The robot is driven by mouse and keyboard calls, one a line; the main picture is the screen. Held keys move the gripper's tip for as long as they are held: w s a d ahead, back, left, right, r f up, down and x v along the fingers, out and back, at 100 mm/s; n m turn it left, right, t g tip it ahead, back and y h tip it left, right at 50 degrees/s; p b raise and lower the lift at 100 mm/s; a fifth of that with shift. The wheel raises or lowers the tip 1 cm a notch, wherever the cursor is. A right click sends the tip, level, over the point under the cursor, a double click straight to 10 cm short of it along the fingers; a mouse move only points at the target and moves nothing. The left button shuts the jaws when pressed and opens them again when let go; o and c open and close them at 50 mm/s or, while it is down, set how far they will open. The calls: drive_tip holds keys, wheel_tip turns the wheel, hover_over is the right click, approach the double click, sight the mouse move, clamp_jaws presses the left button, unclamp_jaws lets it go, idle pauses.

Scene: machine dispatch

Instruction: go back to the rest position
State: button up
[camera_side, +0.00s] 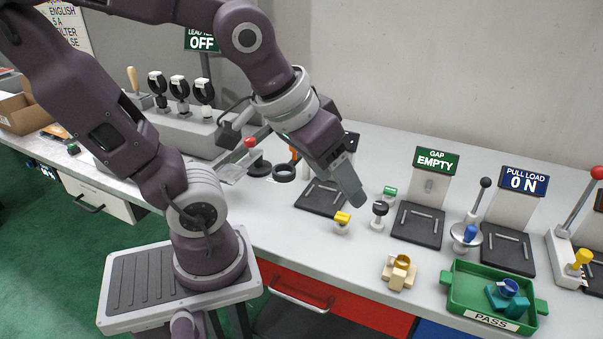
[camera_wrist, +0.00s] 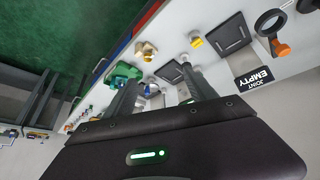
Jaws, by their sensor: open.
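My gripper (camera_side: 348,190) hangs in the air above the bench (camera_side: 300,225), pointing down and to the right. In the wrist view its two fingers (camera_wrist: 160,85) are spread apart with nothing held between them. In the side view it is near a dark pad (camera_side: 320,199), part of which it hides. I cannot see a marker for the rest position.
A tan fixture (camera_side: 400,273) and a green PASS tray (camera_side: 456,295) sit at the front. A lever with a red knob (camera_side: 250,143) stands left of my gripper.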

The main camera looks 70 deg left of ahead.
drive_tip(key=s, duration=0.1)
drive_tip(key=s+r+m, duration=0.1)
drive_tip(key=s, duration=0.1)
drive_tip(key=s+m, duration=0.1)
drive_tip(key=s, duration=0.1)
drive_tip(key=shift+s+a+r, duration=0.15)
drive_tip(key=shift+a, duration=0.15)
idle(0.8)
